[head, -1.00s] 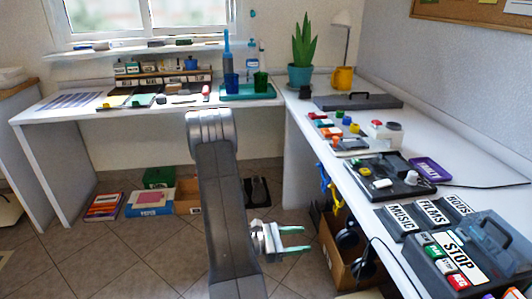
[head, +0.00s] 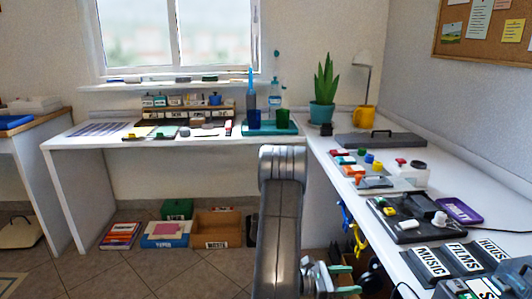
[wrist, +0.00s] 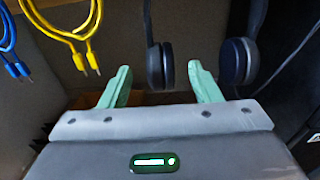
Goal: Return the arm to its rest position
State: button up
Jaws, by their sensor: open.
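My gripper (head: 345,283) is low in the head view, beside the front of the right-hand desk, with its green fingers pointing right. The wrist view shows the gripper (wrist: 158,85) with its two green fingers well apart and nothing between them. My grey arm (head: 280,215) stands upright in the middle of the head view. Dark headphones (wrist: 240,60) hang beyond the fingertips in the wrist view. I cannot tell how far they are from the fingers.
Yellow (wrist: 85,35) and blue (wrist: 12,45) cables hang at upper left in the wrist view. The right desk (head: 335,175) holds several devices and black disc sleeves (head: 435,262). Boxes (head: 166,233) stand under the back desk (head: 80,145). Floor left of my arm is open.

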aim_at(363, 279)
jog(key=shift+w+d+f+b, duration=0.1)
jog(key=shift+d+b, duration=0.15)
jog(key=shift+d, duration=1.05)
jog(key=shift+w+d+b, duration=0.1)
jog(key=shift+d+b, duration=0.1)
jog(key=shift+d, duration=1.05)
jog(key=shift+a, duration=0.15)
jog(key=s+a+p, duration=0.1)
jog(key=a+p, duration=0.2)
jog(key=a, duration=1)
jog(key=d+b, duration=0.1)
jog(key=d, duration=0.3)
jog(key=d+b, duration=0.1)
jog(key=d, duration=0.4)
jog(key=w+d+b, duration=0.1)
jog(key=d, duration=0.3)
jog(key=shift+d+f, duration=0.1)
jog(key=shift+d, duration=0.05)
jog(key=a+r, duration=0.1)
jog(key=a, duration=0.9)
jog(key=shift+s+a+r+p, duration=0.15)
jog(key=shift+s+r+p, duration=0.15)
jog(key=shift+s+p, duration=0.15)
